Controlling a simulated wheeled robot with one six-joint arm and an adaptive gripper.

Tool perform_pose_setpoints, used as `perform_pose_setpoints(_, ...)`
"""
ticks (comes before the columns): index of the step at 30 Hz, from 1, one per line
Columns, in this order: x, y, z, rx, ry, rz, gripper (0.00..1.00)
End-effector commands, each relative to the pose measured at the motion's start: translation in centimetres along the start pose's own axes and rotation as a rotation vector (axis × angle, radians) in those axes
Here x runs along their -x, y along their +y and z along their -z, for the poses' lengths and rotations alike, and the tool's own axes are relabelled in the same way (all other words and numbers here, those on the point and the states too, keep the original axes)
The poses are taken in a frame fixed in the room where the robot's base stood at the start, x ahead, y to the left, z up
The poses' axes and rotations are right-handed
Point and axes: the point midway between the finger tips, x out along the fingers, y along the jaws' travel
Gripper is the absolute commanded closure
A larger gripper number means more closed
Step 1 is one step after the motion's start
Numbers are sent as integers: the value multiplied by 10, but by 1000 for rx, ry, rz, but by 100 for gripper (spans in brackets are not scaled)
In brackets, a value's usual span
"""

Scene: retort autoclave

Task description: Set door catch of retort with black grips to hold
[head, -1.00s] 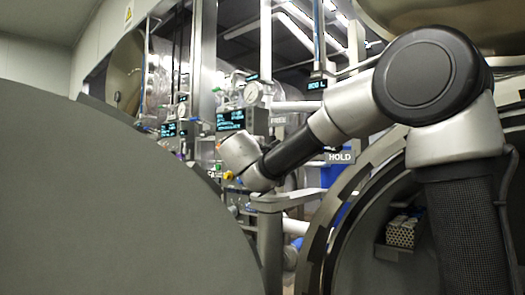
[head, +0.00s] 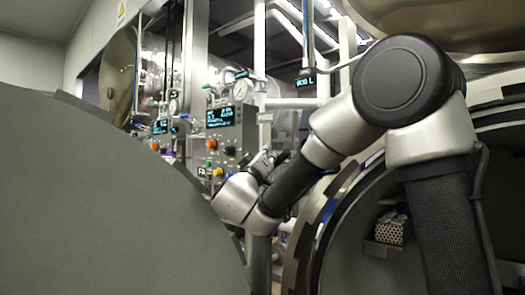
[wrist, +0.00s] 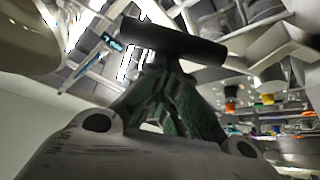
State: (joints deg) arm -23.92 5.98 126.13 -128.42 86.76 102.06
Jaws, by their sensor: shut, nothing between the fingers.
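In the wrist view, my gripper (wrist: 168,75) is shut and empty, its fingers meeting in a point. A black bar-shaped grip (wrist: 172,42) lies crosswise just past the fingertips; I cannot tell whether they touch it. In the head view, my gripper (head: 264,160) is small and partly hidden by my wrist. The retort's big grey door (head: 110,200) fills the left and its round open mouth (head: 335,235) is at the right. The catch's setting cannot be made out, and no HOLD plate is readable now.
Control panels with lit screens (head: 222,117) and coloured buttons stand behind the door. A pressure gauge (head: 240,90) is above them. A perforated block (head: 390,230) sits inside the retort. My arm crosses the gap between door and mouth, with pipes behind.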

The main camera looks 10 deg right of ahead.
Motion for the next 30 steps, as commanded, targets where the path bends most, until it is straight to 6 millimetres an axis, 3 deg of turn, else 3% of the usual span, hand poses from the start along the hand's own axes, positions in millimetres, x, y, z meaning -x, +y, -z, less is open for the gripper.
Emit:
perform_pose_setpoints(12, 12, 1, -21, 3, -1, 1, 100)
perform_pose_setpoints(30, 15, -1, -26, 6, -3, 4, 100)
